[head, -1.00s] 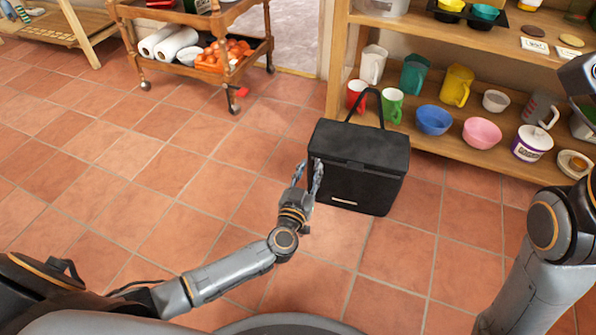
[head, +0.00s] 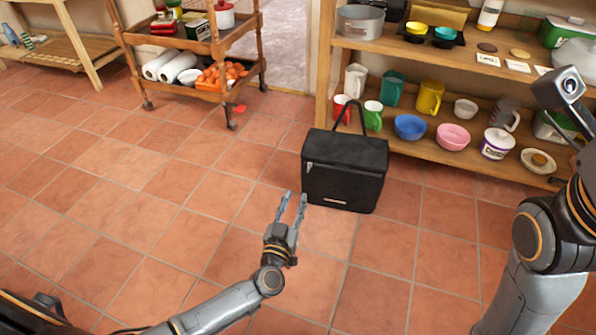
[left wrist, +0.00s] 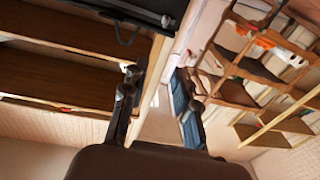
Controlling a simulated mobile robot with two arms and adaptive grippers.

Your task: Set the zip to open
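A black box-shaped bag (head: 346,178) with a raised carry handle stands upright on the tiled floor. Its top looks shut. A small silver zip pull (head: 309,167) shows at the left end of its upper edge. In the left wrist view the bag's dark edge (left wrist: 100,8) crosses the top, with a small silver piece (left wrist: 167,21) at its end. My left gripper (head: 296,194) is open and empty, in front of the bag's lower left corner and apart from it. Its two spread fingers also show in the left wrist view (left wrist: 156,72). My right arm is at the right; its fingers are not visible.
A wooden shelf (head: 470,165) with mugs and bowls stands close behind the bag and to its right. A wooden trolley (head: 190,45) with paper rolls and orange items is at the back left. The floor (head: 150,210) left of the bag is clear.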

